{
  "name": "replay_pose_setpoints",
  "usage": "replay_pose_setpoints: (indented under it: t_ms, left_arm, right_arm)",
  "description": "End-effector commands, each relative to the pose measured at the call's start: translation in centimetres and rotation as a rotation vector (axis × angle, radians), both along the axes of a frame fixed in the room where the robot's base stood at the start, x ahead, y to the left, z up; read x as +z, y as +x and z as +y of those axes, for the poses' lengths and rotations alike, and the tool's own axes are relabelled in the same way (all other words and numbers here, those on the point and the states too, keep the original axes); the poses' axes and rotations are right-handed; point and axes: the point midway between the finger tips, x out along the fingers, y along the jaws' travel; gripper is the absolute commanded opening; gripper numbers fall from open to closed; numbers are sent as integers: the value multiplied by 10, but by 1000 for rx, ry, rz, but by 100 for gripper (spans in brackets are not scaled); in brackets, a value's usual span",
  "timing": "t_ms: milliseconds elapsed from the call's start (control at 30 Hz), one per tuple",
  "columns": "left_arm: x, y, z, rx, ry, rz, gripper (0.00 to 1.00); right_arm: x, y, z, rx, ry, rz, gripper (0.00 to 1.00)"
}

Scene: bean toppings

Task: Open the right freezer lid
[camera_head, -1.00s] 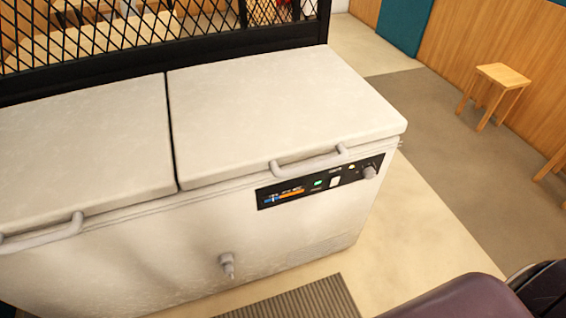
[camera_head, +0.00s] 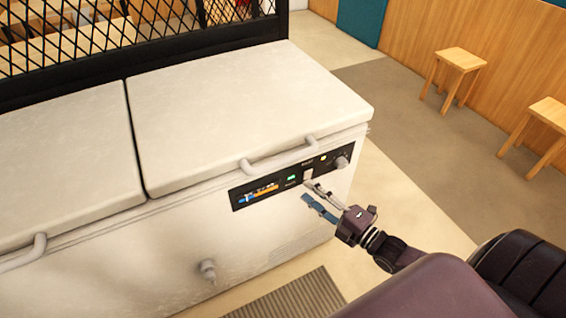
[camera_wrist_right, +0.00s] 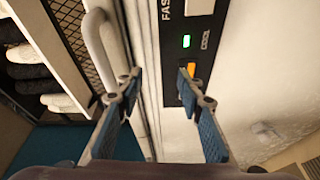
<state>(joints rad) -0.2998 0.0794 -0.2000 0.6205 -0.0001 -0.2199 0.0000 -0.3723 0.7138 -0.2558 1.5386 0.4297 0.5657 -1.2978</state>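The right freezer lid (camera_head: 240,105) is a shut, off-white slab. Its handle (camera_head: 278,155) is a pale bar along the front edge. My right gripper (camera_head: 308,192) is open and empty in front of the control panel, below and right of the handle. In the right wrist view, the handle (camera_wrist_right: 100,48) stands beyond the left finger, not between the fingers. The gap of the gripper (camera_wrist_right: 159,74) faces the lid seam and the panel edge. Whether a finger touches the freezer I cannot tell. My left gripper is not in view.
The left lid (camera_head: 65,165) is also shut. The black control panel (camera_head: 290,180) and a drain spigot (camera_head: 208,271) are on the freezer front. A black mesh partition (camera_head: 140,45) stands behind. Wooden stools (camera_head: 458,72) stand at the right, with bare floor between.

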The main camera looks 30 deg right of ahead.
Motion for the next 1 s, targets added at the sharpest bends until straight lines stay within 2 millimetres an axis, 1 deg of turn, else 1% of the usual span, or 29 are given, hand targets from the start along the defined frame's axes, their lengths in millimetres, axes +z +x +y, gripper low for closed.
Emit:
replay_pose_setpoints:
  t_ms: [33,100,200,300,367,600,800,1000]
  left_arm:
    - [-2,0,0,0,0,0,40]
    - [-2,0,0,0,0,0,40]
    - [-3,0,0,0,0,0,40]
    - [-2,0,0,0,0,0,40]
    - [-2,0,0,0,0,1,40]
    - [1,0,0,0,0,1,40]
    - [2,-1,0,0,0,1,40]
    - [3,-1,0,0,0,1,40]
  right_arm:
    - [27,1,8,33,-37,-73,34]
    - [54,1,16,58,-72,-153,34]
    - [76,0,23,75,-99,-215,34]
    - [83,4,26,77,-107,-235,34]
    - [84,8,28,77,-107,-235,34]
    - [90,38,40,75,-107,-234,34]
    - [93,60,49,74,-106,-232,34]
    - [94,70,53,76,-106,-230,34]
